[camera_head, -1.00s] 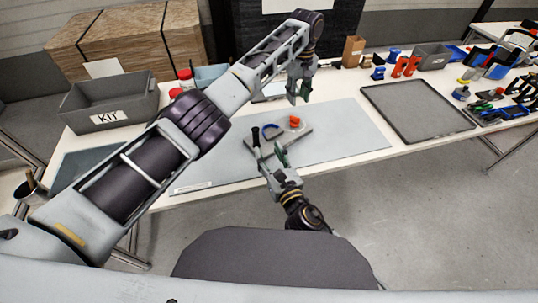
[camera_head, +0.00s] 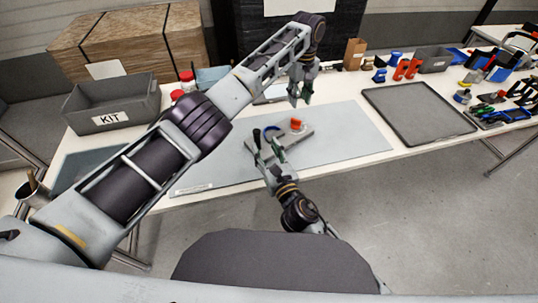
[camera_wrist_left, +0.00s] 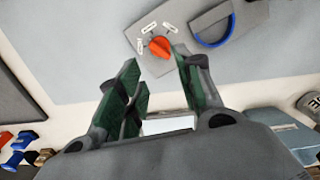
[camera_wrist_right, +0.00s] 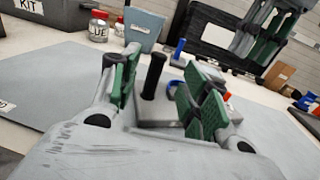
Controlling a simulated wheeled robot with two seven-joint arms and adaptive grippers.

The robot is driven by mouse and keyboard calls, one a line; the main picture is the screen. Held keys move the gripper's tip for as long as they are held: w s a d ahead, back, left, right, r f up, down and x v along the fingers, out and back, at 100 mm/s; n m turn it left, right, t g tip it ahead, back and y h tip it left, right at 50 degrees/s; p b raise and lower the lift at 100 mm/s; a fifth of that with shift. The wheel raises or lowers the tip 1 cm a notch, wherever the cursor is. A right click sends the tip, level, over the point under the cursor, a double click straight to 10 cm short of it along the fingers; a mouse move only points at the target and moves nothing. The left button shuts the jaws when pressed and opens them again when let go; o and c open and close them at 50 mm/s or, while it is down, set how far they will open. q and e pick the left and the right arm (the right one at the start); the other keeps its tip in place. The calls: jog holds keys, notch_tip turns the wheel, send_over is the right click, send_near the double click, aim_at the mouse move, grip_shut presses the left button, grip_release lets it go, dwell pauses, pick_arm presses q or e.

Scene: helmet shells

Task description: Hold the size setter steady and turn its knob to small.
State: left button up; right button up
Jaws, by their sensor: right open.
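The size setter (camera_head: 296,140) is a grey plate lying on the mat, with an orange-red knob (camera_head: 296,123), a blue arc (camera_head: 271,132) and a black upright handle (camera_wrist_right: 152,76). Small white labels surround the knob (camera_wrist_left: 160,47) in the left wrist view; their words and the knob's setting are unreadable. My left gripper (camera_head: 300,97) is open and empty, above and beyond the setter. The knob shows past its fingertips (camera_wrist_left: 152,78). My right gripper (camera_head: 268,152) is open at the setter's near left side. In its wrist view, the handle shows between the open fingers (camera_wrist_right: 152,88), not gripped.
A grey KIT bin (camera_head: 112,103) stands at the left of the table, with red-capped bottles (camera_head: 187,80) nearby. An empty dark tray (camera_head: 418,112) lies to the right. Several tools and clamps crowd the far right. The mat (camera_head: 345,140) is clear right of the setter.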

aim_at(297, 120)
jog(key=shift+x, duration=4.65)
grip_shut()
pick_arm(q)
jog(key=shift+w+d+r, duration=0.15)
jog(key=shift+d+r, duration=0.1)
jog(key=shift+r, duration=0.6)
jog(key=shift+c, duration=0.4)
jog(key=shift+s+a+r+n, duration=0.1)
jog(key=shift+n, duration=1.75)
jog(key=shift+s+r+n, duration=0.1)
jog(key=shift+n, duration=1.75)
jog(key=shift+f, duration=0.15)
jog(key=shift+f, duration=5.9)
